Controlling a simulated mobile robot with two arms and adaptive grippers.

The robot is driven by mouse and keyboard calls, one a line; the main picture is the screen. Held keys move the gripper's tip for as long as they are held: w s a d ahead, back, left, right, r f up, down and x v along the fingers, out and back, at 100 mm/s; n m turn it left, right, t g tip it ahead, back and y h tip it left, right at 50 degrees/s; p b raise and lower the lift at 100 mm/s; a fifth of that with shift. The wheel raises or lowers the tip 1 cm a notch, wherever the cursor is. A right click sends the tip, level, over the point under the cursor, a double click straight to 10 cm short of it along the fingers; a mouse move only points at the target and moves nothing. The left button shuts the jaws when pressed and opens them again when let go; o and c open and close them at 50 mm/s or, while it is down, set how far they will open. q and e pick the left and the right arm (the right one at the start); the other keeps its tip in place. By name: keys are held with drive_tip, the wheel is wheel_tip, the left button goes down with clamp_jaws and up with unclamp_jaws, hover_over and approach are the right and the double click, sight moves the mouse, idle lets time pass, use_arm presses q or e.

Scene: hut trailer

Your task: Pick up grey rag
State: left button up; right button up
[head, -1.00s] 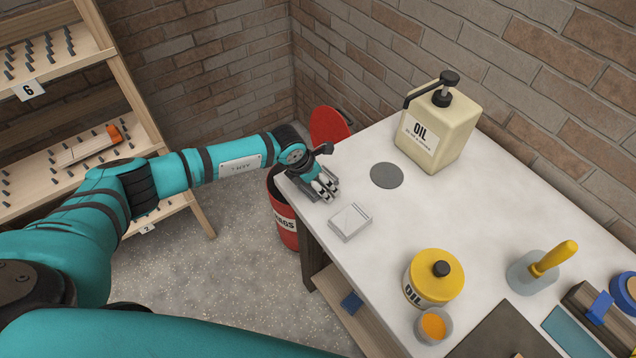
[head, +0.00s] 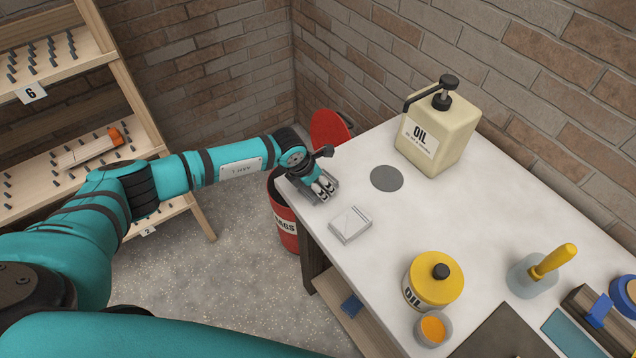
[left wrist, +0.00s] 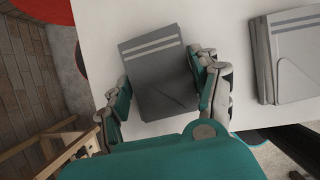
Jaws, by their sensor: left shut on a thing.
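The grey rag (left wrist: 153,62) is a folded dark grey cloth with two pale stripes, flat on the white bench top in the left wrist view. In the head view my left gripper (head: 322,188) is over the bench's near left corner and hides most of this rag. In the left wrist view my left gripper (left wrist: 160,82) has a finger on each side of the rag and is shut on it. A lighter grey folded cloth (left wrist: 292,60) lies apart to the right; it also shows in the head view (head: 350,225). My right gripper is out of view.
The white bench (head: 385,245) also holds a cream oil pump bottle (head: 437,135), a dark grey disc (head: 387,178), a yellow oil can (head: 434,280) and a small orange-filled cup (head: 433,329). A red bin (head: 285,220) stands beside the bench; a wooden rack (head: 150,130) is at left.

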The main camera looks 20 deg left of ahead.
sight(320, 184)
use_arm(q)
wheel_tip(320, 184, up, 3)
drive_tip(key=shift+w+a+f+b, duration=0.1)
drive_tip(key=shift+w+f+b, duration=0.05)
drive_tip(key=shift+b, duration=0.85)
drive_tip(key=shift+s+r, duration=0.35)
drive_tip(key=shift+s, duration=0.25)
drive_tip(key=s+d+r+b, duration=0.2)
drive_tip(key=s+b, duration=0.3)
drive_tip(key=s, duration=1)
drive_tip(key=shift+d, duration=0.35)
drive_tip(key=shift+w, duration=0.1)
